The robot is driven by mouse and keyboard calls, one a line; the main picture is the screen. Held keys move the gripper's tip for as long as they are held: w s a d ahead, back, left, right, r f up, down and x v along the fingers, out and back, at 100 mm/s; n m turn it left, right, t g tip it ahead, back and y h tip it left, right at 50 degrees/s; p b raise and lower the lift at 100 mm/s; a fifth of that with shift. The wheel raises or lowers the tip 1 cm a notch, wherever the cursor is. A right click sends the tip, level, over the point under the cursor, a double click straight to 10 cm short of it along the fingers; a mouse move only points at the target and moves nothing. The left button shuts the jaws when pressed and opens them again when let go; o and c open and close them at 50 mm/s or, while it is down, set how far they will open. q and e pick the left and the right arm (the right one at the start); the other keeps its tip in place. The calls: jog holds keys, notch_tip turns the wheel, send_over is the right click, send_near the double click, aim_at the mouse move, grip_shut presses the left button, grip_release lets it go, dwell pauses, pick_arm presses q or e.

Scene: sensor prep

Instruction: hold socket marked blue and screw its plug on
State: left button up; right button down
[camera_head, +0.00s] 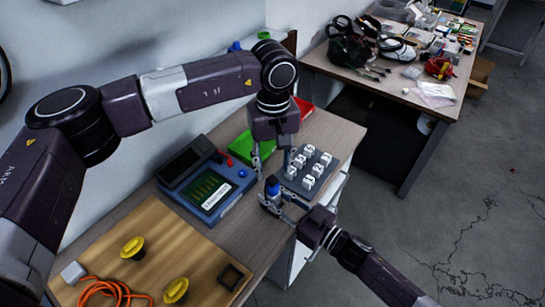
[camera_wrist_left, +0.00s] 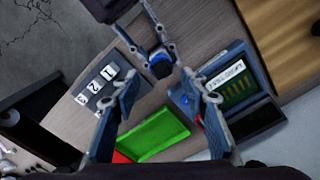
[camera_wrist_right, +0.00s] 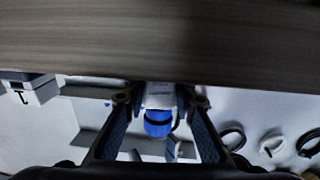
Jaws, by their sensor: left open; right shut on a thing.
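My right gripper (camera_head: 271,197) is shut on a small white piece with a blue band, the blue-marked socket (camera_wrist_right: 158,122), over the table's front edge. The blue part also shows in the left wrist view (camera_wrist_left: 160,68). I cannot tell whether the blue part is only the marking or includes a plug. My left gripper (camera_head: 271,160) is open and empty, pointing down just above and behind the right one. In the left wrist view its fingers are spread on either side below the blue part, apart from it. No separate plug can be made out.
A grey rack (camera_head: 327,178) with several white numbered blocks stands right beside the grippers. A blue device with a display (camera_head: 239,189) stands to the left, with a green bin (camera_head: 238,149) and a red bin (camera_head: 304,105) behind. A wooden board (camera_head: 185,232) with yellow knobs lies front left.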

pick_arm(q)
jog(key=n, duration=0.5)
jog(key=shift+r+n, duration=0.2)
jog(key=shift+n, duration=0.1)
jog(key=n, duration=0.5)
jog(key=shift+r, duration=0.15)
jog(key=n, duration=0.5)
jog(key=shift+r, duration=0.15)
jog(key=n, duration=0.3)
jog(key=shift+r+n, duration=0.1)
jog(key=shift+n, duration=0.3)
jog(key=n, duration=0.5)
jog(key=shift+r, duration=0.2)
jog(key=n, duration=0.5)
jog(key=shift+r+n, duration=0.1)
jog(key=shift+n, duration=0.2)
jog(key=n, duration=0.5)
jog(key=shift+r, duration=0.2)
jog(key=n, duration=0.4)
jog(key=shift+a+r, duration=0.1)
